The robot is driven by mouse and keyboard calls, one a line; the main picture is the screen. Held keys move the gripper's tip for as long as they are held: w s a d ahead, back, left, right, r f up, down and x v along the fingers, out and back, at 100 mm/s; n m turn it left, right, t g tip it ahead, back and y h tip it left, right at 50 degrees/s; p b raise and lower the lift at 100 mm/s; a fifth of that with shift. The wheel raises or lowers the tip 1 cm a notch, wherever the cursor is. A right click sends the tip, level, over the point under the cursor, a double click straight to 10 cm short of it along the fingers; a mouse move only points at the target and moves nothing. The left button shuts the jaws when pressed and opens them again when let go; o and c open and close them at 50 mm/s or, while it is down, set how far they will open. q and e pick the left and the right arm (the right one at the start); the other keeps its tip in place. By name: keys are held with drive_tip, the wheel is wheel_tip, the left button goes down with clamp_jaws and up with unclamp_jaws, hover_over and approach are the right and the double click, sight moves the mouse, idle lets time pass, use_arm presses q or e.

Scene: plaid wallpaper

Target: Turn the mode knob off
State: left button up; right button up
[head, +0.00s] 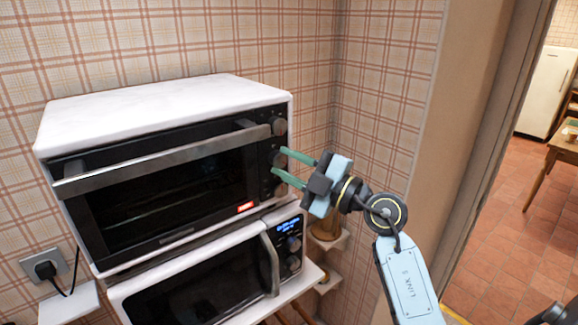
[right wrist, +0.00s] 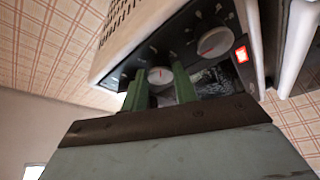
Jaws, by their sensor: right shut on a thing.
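The toaster oven (head: 170,100) is white with a black front and stands on a microwave. A column of three dark round knobs runs down its right side: the top knob (head: 279,126), the middle knob (head: 277,158) and the bottom knob (head: 278,188). My right gripper (head: 279,161) has its two green fingers shut on the middle knob, one above and one below it. In the right wrist view this knob (right wrist: 160,75) shows pale with a red mark between the fingertips. The bottom knob (right wrist: 215,40) also shows there. No labels naming the knobs are readable. My left gripper is out of view.
The microwave (head: 285,222) is directly below, with its own knobs and a lit blue display. The oven's metal door handle (head: 165,160) sticks out left of the knobs. A red light (head: 246,207) glows low on the front. A doorway opens at the right.

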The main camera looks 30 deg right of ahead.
drive_tip(key=n, duration=0.2)
drive_tip(key=n+g, duration=0.1)
drive_tip(key=n, duration=0.1)
drive_tip(key=shift+d+r+g, duration=0.1)
drive_tip(key=shift+r+g, duration=0.05)
drive_tip(key=shift+g, duration=0.15)
drive_tip(key=n+g, duration=0.1)
drive_tip(key=n, duration=0.2)
drive_tip(key=shift+r, duration=0.2)
drive_tip(key=n+g+h, duration=0.1)
drive_tip(key=n, duration=0.2)
drive_tip(key=shift+r, duration=0.15)
drive_tip(key=n+h, duration=0.1)
drive_tip(key=n, duration=0.2)
drive_tip(key=shift+r+g+h, duration=0.1)
drive_tip(key=shift+g+h, duration=0.3)
drive_tip(key=shift+a+n+h+b, duration=0.25)
drive_tip(key=shift+n+h+b, duration=0.4)
drive_tip(key=shift+n, duration=0.45)
drive_tip(key=shift+a+n+g+h+b, duration=0.1)
drive_tip(key=shift+n+g+h+b, duration=0.3)
drive_tip(key=shift+n, duration=0.2)
drive_tip(key=n+h+b, duration=0.2)
drive_tip(key=n+b, duration=0.1)
drive_tip(key=n+h+b, duration=0.1)
drive_tip(key=shift+s+a+r+n+b, duration=0.1)
drive_tip(key=shift+a+n+b, duration=0.2)
drive_tip(key=shift+b, duration=0.1)
drive_tip(key=shift+h, duration=0.25)
